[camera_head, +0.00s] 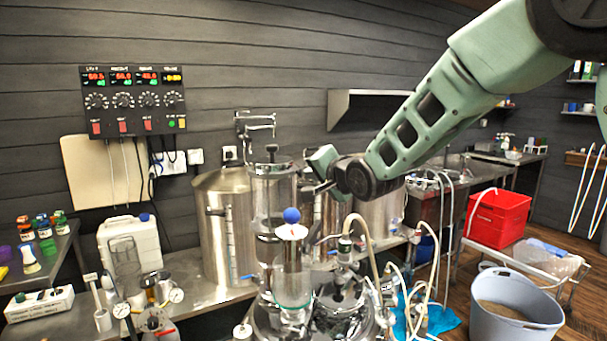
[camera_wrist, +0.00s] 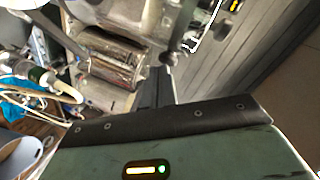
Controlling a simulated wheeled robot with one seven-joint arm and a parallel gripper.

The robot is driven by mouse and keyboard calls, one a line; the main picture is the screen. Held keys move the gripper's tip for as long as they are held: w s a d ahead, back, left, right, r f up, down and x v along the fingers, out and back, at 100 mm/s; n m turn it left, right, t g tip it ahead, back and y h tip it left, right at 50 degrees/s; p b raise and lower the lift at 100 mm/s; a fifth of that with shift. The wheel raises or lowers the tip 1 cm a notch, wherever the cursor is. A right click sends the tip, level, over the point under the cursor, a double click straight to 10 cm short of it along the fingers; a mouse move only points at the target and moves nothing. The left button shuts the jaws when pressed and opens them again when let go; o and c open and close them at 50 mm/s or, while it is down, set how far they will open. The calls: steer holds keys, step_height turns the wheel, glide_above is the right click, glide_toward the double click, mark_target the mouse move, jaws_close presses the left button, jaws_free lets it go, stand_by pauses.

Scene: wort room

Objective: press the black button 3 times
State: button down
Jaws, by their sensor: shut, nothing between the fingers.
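I cannot pick out a black button for certain in either view. A black control panel (camera_head: 135,100) hangs on the wall at the upper left in the head view, with red displays, a row of round dark knobs (camera_head: 122,101), red switches (camera_head: 122,127) and small green and yellow lights. The shut fingers also show in the wrist view (camera_wrist: 163,84).
A beige board (camera_head: 85,172) hangs under the panel. A white jerrycan (camera_head: 130,245) stands left. A red crate (camera_head: 498,218) and grey tub (camera_head: 512,310) are right.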

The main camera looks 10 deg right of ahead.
steer(key=shift+a, duration=0.2)
stand_by(0.3)
steer(key=shift+d, duration=0.1)
steer(key=shift+s+d+b, duration=0.35)
steer(key=shift+d, duration=0.35)
steer(key=d, duration=0.1)
steer(key=s+d, duration=0.1)
steer(key=d, duration=0.1)
steer(key=s+d, duration=0.1)
steer(key=shift+s+d, duration=0.2)
steer(key=shift+s, duration=0.05)
stand_by(2.6)
